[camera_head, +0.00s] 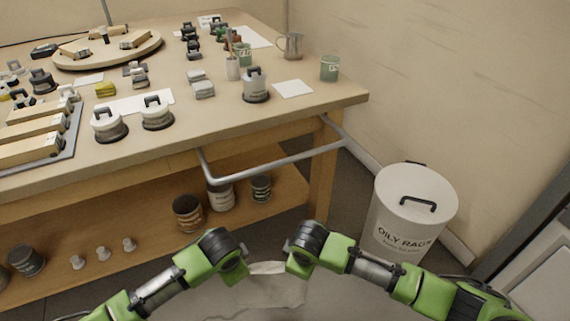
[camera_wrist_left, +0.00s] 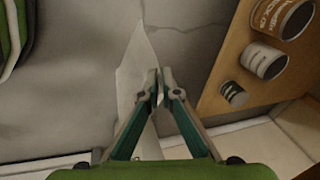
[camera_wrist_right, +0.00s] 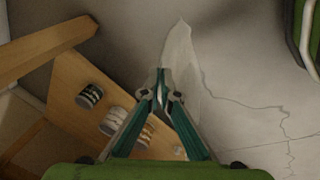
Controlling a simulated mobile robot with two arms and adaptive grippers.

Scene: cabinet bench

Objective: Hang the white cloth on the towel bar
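The white cloth (camera_head: 277,284) hangs between my two grippers at the bottom middle of the head view, its upper edge spanning the gap. My left gripper (camera_wrist_left: 160,84) is shut on one side of the cloth, which also shows in the left wrist view (camera_wrist_left: 133,75). My right gripper (camera_wrist_right: 162,84) is shut on the other side; the cloth also shows in the right wrist view (camera_wrist_right: 181,62). The fingertips are hidden in the head view. The metal towel bar (camera_head: 280,164) sticks out from the bench's front edge, bare, above and beyond both grippers in the picture.
The wooden bench (camera_head: 232,120) carries several weights, cups and trays. Its lower shelf (camera_head: 150,225) holds several cans and small white pieces. A white bin marked oily rags (camera_head: 400,200) stands right of the bench, close to my right arm. The floor below the cloth looks clear.

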